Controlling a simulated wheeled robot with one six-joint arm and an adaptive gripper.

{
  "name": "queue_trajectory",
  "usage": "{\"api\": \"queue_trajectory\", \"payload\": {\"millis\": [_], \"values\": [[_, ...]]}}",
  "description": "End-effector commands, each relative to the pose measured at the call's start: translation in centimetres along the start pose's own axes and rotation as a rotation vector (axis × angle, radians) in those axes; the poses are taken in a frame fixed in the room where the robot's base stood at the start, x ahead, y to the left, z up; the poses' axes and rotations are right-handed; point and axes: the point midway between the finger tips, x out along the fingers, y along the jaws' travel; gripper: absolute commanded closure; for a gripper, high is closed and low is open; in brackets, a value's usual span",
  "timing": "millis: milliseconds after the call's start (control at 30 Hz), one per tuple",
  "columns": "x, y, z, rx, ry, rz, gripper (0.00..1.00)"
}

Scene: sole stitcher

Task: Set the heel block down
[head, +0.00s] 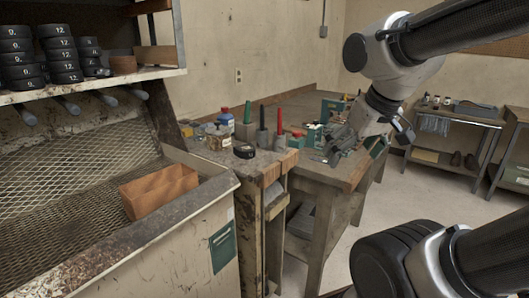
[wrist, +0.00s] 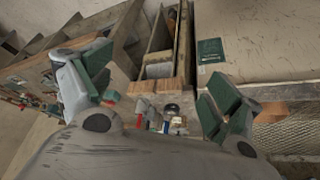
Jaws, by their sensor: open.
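My gripper (head: 338,146) is above the cluttered workbench (head: 352,175) at the middle right of the head view. In the wrist view its two green-padded fingers (wrist: 158,84) are spread wide apart, with nothing held between them. I cannot pick out a heel block for certain in either view. Small items on the bench partly hide behind the gripper and one another.
An orange-brown divided box (head: 160,191) lies on the mesh tray (head: 65,205) at left. A shelf (head: 95,80) with stacked black discs stands above it. Bottles (head: 226,117) and a black tape roll (head: 244,151) crowd the nearer bench. Open floor (head: 425,210) lies at right.

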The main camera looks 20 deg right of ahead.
Motion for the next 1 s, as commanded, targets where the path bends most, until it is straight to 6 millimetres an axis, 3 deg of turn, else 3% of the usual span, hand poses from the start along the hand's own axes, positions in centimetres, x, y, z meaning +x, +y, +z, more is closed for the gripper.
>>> {"api": "queue_trajectory", "payload": {"millis": [200,400,600,733,1000], "values": [[8.2,-1.7,-11.7,-0.079,0.217,-0.011,0.09],[16.2,-6.0,-20.1,-0.156,0.45,-0.083,0.09],[22.1,-10.4,-23.8,-0.197,0.632,-0.181,0.09],[23.7,-11.9,-24.6,-0.206,0.698,-0.222,0.09],[25.6,-13.1,-26.3,-0.208,0.724,-0.237,0.09]]}}
